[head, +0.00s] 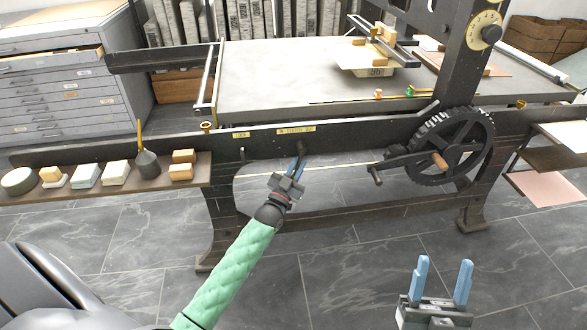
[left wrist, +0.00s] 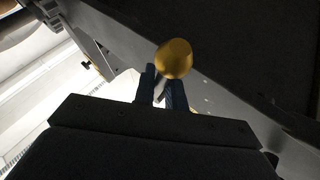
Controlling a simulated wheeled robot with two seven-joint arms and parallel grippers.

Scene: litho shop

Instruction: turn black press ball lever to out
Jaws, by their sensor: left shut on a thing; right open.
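The black press (head: 340,140) has a dark front rail with two small yellow label plates, one above my left gripper (head: 300,158). My left gripper is shut on the lever just under that plate (head: 296,129). In the left wrist view a brass-coloured ball (left wrist: 173,58) shows at the tips of the two dark blue fingers (left wrist: 160,85), with a thin stem between them. In the head view the fingers hide most of the lever, and I cannot tell its exact setting. My right gripper (head: 443,268) is open and empty, low at the right, away from the press.
A large spoked black wheel (head: 455,148) with a wooden handle stands right of the lever. A shelf (head: 205,170) with sponges, blocks and a bottle sticks out at the left. Pale sheets (head: 548,188) lie on shelves at the right. The tiled floor in front is clear.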

